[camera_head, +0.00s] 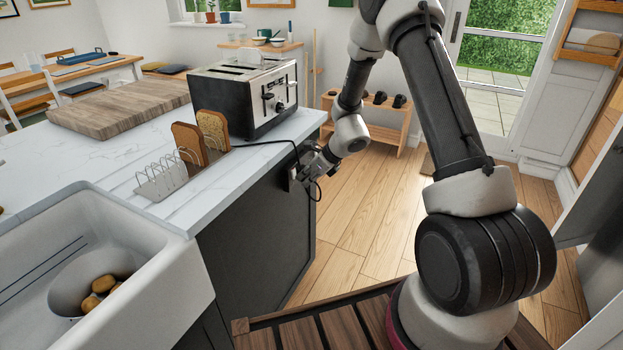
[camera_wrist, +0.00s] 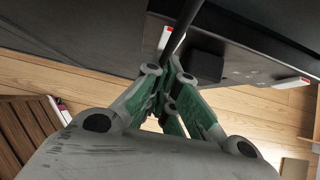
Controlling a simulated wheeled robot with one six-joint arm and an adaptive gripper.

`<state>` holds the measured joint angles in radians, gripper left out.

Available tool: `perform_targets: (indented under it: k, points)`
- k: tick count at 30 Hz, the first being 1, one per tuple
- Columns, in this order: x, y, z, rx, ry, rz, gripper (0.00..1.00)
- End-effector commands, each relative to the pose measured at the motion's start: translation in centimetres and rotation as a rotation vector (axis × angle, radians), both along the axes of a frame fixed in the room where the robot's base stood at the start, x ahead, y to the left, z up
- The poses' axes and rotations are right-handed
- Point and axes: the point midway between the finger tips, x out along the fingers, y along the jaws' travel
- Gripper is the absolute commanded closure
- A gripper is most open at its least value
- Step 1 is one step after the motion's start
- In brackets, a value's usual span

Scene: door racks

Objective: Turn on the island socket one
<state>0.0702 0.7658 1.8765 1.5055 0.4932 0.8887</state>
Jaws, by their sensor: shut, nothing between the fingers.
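The island socket (camera_head: 292,182) is on the dark end panel of the island, under the worktop, mostly hidden by my gripper in the head view. In the wrist view it is a dark plate (camera_wrist: 238,72) with a black plug (camera_wrist: 205,66) in it. One white rocker with a red mark (camera_wrist: 164,38) is left of the plug, and another (camera_wrist: 291,83) is at the right. I cannot tell which is socket one. My gripper (camera_wrist: 172,72) is shut and empty, its tips close to the plate near the left rocker; contact is unclear. It also shows in the head view (camera_head: 303,176).
A black cable (camera_wrist: 184,25) runs past my fingertips; in the head view it reaches the toaster (camera_head: 243,95) on the worktop. A toast rack (camera_head: 163,177) and a sink (camera_head: 100,250) are to the left. Wooden floor (camera_head: 350,215) is clear beside the island.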

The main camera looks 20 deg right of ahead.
Motion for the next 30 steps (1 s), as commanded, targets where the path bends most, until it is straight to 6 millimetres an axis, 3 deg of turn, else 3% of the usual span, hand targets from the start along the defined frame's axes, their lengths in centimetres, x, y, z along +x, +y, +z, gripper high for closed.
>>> perform_targets:
  k: [14, 30]
  points:
    - [0.7, 0.8, -1.1, 0.002, 0.000, 0.000, 1.00]
    - [1.0, 1.0, 0.3, 0.005, -0.009, 0.003, 1.00]
